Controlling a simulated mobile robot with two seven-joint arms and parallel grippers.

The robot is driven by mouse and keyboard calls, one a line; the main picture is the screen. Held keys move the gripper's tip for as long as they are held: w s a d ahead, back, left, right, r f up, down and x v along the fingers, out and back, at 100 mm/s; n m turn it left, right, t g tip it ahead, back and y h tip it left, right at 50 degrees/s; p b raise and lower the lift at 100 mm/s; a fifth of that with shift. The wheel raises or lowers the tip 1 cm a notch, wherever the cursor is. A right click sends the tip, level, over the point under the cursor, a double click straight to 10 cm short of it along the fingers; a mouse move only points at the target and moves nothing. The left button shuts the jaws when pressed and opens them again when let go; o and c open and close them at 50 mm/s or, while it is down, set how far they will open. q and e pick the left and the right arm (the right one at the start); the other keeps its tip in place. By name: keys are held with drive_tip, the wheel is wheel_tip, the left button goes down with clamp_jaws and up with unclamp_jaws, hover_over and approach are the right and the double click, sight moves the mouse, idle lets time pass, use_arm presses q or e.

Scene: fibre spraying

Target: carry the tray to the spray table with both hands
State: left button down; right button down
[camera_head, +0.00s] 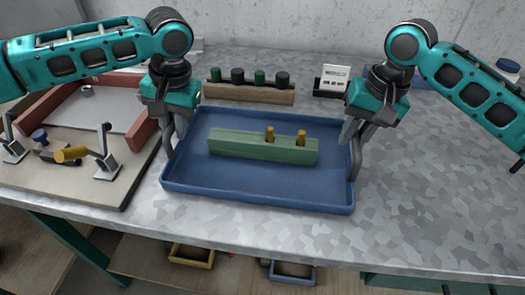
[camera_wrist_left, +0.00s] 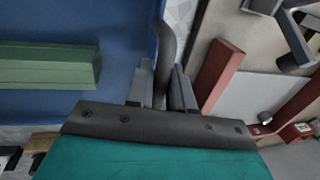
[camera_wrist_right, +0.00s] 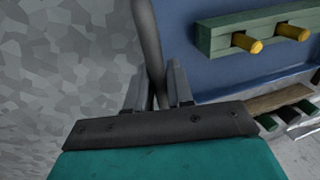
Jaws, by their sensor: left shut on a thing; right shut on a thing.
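The blue tray (camera_head: 250,196) is on or just above the grey speckled table; I cannot tell which. A green block (camera_head: 250,146) with two yellow pegs (camera_head: 301,137) lies in it. My left gripper (camera_head: 172,140) is shut on the tray's left side, at its handle (camera_wrist_left: 165,60). My right gripper (camera_head: 358,140) is shut on the tray's right side, at the other handle (camera_wrist_right: 148,40). The green block also shows in the left wrist view (camera_wrist_left: 50,65) and in the right wrist view (camera_wrist_right: 255,35).
A board with red rails (camera_head: 65,108) and metal clamps stands close to the tray's left. A wooden rack (camera_head: 250,92) with several green and black knobs is behind the tray. A small white card (camera_head: 334,78) stands at the back. The table (camera_head: 420,200) is clear to the right.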

use_arm(q)
drive_tip(key=shift+r, duration=0.2)
use_arm(e)
drive_tip(key=shift+r, duration=0.2)
